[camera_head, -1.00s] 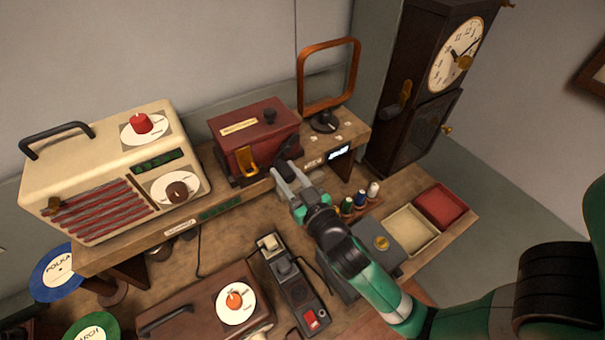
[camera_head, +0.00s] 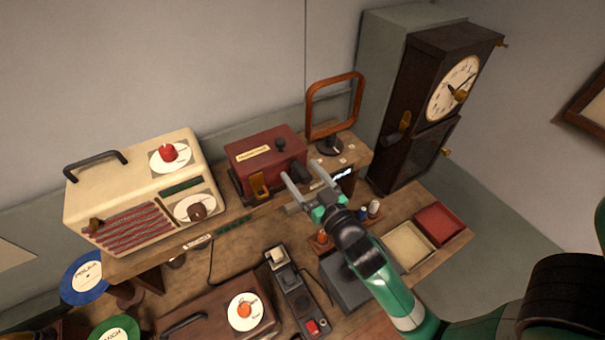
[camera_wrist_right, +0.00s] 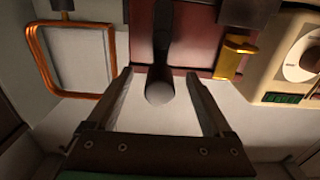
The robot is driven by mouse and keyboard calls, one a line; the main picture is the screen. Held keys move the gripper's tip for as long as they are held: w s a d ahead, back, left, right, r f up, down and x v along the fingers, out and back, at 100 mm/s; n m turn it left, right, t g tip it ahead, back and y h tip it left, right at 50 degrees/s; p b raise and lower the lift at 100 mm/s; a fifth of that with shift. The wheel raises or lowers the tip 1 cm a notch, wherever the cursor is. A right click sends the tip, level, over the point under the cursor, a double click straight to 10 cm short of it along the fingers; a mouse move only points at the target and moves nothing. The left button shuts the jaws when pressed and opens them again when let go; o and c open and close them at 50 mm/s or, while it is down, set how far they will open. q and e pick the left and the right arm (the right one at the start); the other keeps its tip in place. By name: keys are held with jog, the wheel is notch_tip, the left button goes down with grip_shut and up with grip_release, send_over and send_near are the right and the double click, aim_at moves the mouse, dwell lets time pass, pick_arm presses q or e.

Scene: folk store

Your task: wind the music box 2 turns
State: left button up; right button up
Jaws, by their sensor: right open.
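The dark red music box (camera_head: 267,160), with a label and a brass lever (camera_head: 260,187) on its front, stands on the raised wooden shelf. A dark winding knob (camera_head: 300,173) sticks out at its front right. In the right wrist view a dark cylindrical knob (camera_wrist_right: 160,90) points toward the camera, between the fingers of my right gripper (camera_wrist_right: 160,76). My right gripper also shows in the head view (camera_head: 286,192), open and just in front of the knob. Whether a finger touches the knob I cannot tell. My left gripper is not in view.
A cream radio (camera_head: 145,190) stands left of the box, and a wooden loop frame (camera_head: 334,80) stands right of it. Small spools (camera_head: 373,208) stand close by my right gripper. A tall clock (camera_head: 435,110) is at the right. Red and cream trays (camera_head: 438,222) lie at the front right.

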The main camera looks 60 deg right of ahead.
dwell(0.3)
jog(key=shift+v, duration=1.4)
jog(key=shift+b+v, duration=0.7)
jog(key=shift+v, duration=2.45)
jog(key=shift+w, duration=0.1)
